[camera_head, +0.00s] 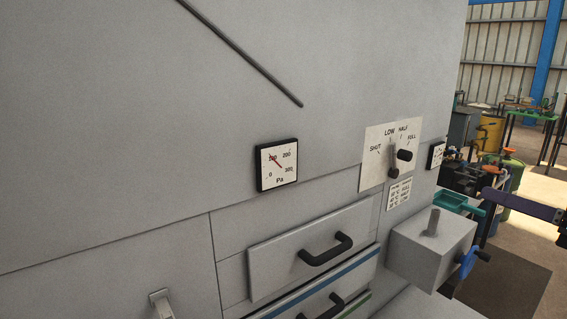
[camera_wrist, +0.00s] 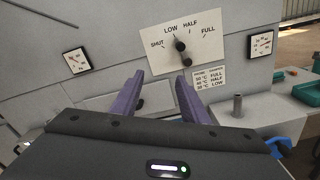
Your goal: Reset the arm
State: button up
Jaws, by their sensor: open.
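My gripper (camera_wrist: 161,88) shows in the wrist view as two purple fingers, spread wide with nothing between them. It is open and faces the grey cabinet front, below the selector plate. In the head view a purple finger (camera_head: 520,205) shows at the right edge, apart from the cabinet; the rest of my arm is mostly outside that picture. The white selector plate (camera_head: 375,140) carries a black knob (camera_head: 404,155) and the labels SHUT, LOW, HALF and FULL. In the wrist view the plate (camera_wrist: 215,47) sits beyond the fingertips, and no contact shows.
A Pa gauge (camera_head: 276,165) is on the grey cabinet. A drawer (camera_head: 315,250) with a black handle stands out from the front. A grey block (camera_head: 430,250) with an upright peg and blue handle juts out at right. A teal tray (camera_head: 455,202) is close by.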

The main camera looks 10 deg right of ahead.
jog(key=a+f+n+g+h, duration=0.1)
jog(key=a+f+n+g, duration=0.4)
jog(key=a, duration=0.7)
jog(key=a+f+n+g, duration=0.4)
jog(key=a+f+n, duration=0.3)
jog(key=a, duration=0.5)
jog(key=s+a+f+n+h, duration=0.4)
jog(key=s+f+n, duration=0.1)
jog(key=n, duration=0.6)
jog(key=s+a+f+n+g+h, duration=0.1)
jog(key=s+a+f+n+h, duration=0.2)
jog(key=s+n, duration=0.4)
notch_tip(320, 180, down, 2)
jog(key=a+n, duration=0.1)
jog(key=n, duration=0.4)
jog(key=shift+a+h, duration=0.3)
jog(key=shift+h, duration=0.1)
jog(key=shift+f, duration=0.1)
